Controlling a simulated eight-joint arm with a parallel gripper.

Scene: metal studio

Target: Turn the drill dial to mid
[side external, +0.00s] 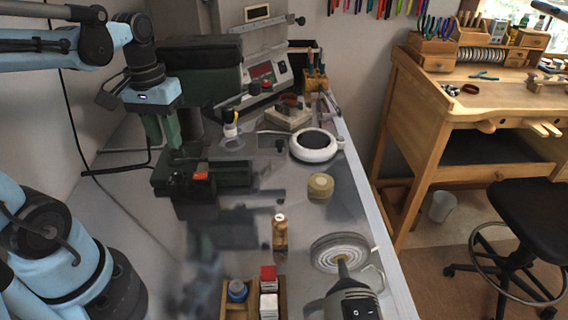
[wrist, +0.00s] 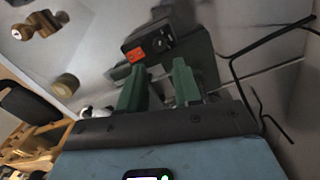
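The green drill press (side external: 200,68) stands at the back left of the metal bench, with a dark control box (side external: 190,187) at the front of its base. In the wrist view the control box (wrist: 148,44) shows an orange switch (wrist: 135,54) and, to its right, a small dark round dial (wrist: 160,43). I cannot read the dial's setting. My gripper (wrist: 158,76) has its two green fingers apart with nothing between them. In the side view my gripper (side external: 164,143) points down above and left of the control box, apart from it. The dial is too small to tell there.
A wooden tray (side external: 226,309) stands at the near edge. A black cable (wrist: 243,75) runs right of my gripper.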

